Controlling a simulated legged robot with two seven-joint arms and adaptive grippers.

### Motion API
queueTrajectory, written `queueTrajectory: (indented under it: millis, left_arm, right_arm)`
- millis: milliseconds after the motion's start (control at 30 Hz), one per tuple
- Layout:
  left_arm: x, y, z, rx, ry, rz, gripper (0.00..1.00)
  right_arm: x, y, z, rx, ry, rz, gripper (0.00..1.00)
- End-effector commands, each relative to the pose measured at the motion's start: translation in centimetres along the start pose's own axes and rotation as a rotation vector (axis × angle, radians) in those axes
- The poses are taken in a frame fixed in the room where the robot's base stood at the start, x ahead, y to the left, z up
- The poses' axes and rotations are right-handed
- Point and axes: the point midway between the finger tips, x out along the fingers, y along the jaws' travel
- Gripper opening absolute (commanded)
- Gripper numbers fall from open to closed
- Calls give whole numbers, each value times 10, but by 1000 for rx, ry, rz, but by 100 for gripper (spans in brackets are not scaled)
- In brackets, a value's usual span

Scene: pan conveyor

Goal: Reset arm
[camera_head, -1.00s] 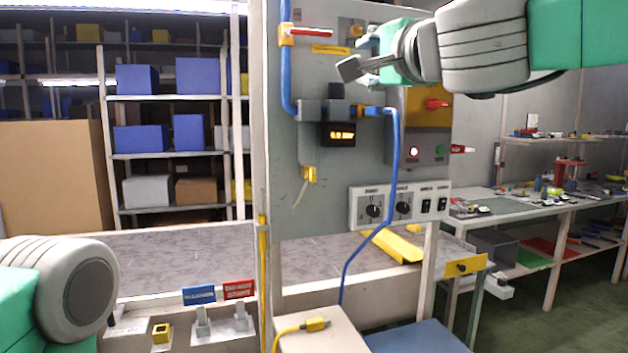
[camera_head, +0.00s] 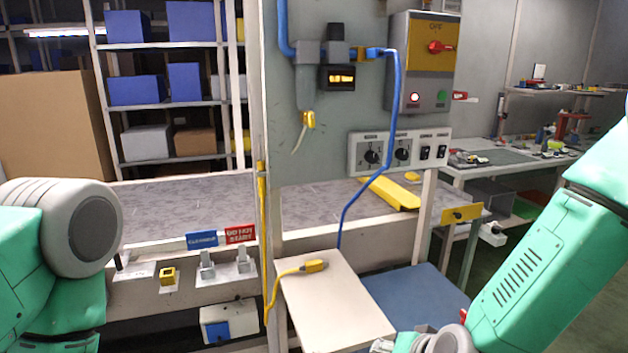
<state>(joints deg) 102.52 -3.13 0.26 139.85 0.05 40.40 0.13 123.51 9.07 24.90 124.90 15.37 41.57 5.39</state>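My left arm (camera_head: 75,228) shows at the left edge as a green link with a rounded grey joint; its gripper is out of view. My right arm (camera_head: 535,262) slopes down from the right edge to the bottom. Only a small part of its gripper end (camera_head: 385,345) shows at the bottom edge, by the front of the pale board (camera_head: 330,300); the fingers are mostly cut off, and I cannot tell whether they touch anything.
A grey panel (camera_head: 340,210) carries a blue cable (camera_head: 385,140), a red-handled switch box (camera_head: 425,60) and knobs. A yellow plug (camera_head: 315,265) lies on the pale board beside a blue surface (camera_head: 415,295). A workbench (camera_head: 480,172) and shelves (camera_head: 165,105) stand behind.

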Motion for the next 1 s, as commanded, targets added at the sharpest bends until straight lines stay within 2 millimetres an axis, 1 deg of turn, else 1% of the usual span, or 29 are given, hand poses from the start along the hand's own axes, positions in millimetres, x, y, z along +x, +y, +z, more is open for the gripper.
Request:
queueTrajectory:
  millis: [33,133,167,200,267,300,400,433,500,633,733,1000]
  left_arm:
    - [0,0,0,0,0,0,49]
    - [0,0,0,0,0,0,49]
    - [0,0,0,0,0,0,49]
    - [0,0,0,0,0,0,49]
    - [0,0,0,0,0,0,49]
    - [0,0,0,0,0,0,49]
    - [0,0,0,0,0,0,49]
    - [0,0,0,0,0,0,49]
    - [0,0,0,0,0,0,49]
    - [0,0,0,0,0,0,49]
    - [0,0,0,0,0,0,49]
    - [0,0,0,0,0,0,49]
  right_arm:
    - [3,31,30,-48,-57,49,32]
    - [-1,88,81,-142,-166,136,32]
    - [-5,105,96,-171,-201,159,32]
    - [-11,128,115,-210,-249,192,32]
    - [-23,161,142,-264,-322,236,32]
    - [-33,180,158,-296,-367,263,32]
    - [-58,221,190,-369,-472,318,32]
    - [-65,231,198,-387,-497,331,32]
    - [-79,248,210,-418,-547,354,32]
    - [-94,265,222,-450,-597,376,32]
    - [-97,268,224,-455,-606,380,32]
    - [-96,267,223,-453,-604,379,32]
